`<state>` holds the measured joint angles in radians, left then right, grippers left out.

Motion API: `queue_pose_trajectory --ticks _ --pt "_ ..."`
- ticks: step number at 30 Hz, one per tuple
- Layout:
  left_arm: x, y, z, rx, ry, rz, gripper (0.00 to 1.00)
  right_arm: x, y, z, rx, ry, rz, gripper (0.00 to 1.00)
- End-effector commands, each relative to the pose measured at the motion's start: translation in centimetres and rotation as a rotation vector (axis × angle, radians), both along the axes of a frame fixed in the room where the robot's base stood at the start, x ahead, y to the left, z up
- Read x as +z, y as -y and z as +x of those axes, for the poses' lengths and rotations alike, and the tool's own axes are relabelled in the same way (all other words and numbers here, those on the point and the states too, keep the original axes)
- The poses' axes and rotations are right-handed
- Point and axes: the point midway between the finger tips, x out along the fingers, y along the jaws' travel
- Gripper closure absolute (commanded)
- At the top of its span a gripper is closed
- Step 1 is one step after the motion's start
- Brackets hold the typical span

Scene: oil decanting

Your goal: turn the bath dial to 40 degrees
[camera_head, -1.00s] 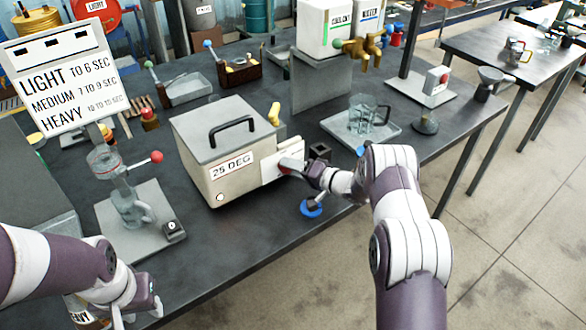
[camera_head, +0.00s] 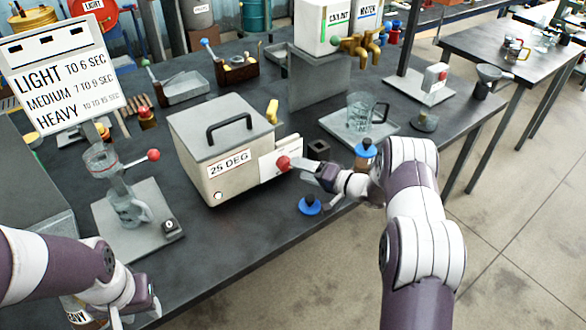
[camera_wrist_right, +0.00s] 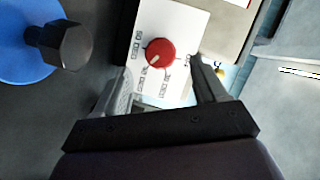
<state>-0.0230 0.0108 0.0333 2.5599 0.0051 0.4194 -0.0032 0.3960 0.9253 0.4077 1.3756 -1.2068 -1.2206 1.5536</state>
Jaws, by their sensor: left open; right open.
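The bath is a beige box (camera_head: 222,150) with a black handle on its lid and a label reading 25 DEG. Its red dial (camera_head: 283,163) sits on a white plate on the right side.
A glass jug (camera_head: 362,112) stands on a tray behind my right arm. A glass-cup stand (camera_head: 130,205) is left of the bath.

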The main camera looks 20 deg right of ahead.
Motion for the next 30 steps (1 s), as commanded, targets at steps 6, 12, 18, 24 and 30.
queue_pose_trajectory --ticks 6,12,18,24,30 --pt "-1.3 0.0 0.0 0.0 0.0 0.0 0.57 0.7 3.7 -4.2 -0.004 0.0 0.001 0.29" --pt "-1.6 0.0 0.0 0.0 0.0 0.0 0.57 1.2 5.1 -6.0 0.0 -0.001 0.001 0.29" --pt "-1.5 0.0 0.0 0.0 0.0 0.0 0.57 1.3 5.2 -6.1 0.001 -0.001 0.001 0.29" --pt "-1.5 0.0 0.0 0.0 0.0 0.0 0.57 1.3 5.2 -6.1 0.001 -0.001 0.001 0.29" --pt "-1.5 0.0 0.0 0.0 0.0 0.0 0.57 2.7 4.6 -4.2 -0.1 0.012 -0.218 0.29"
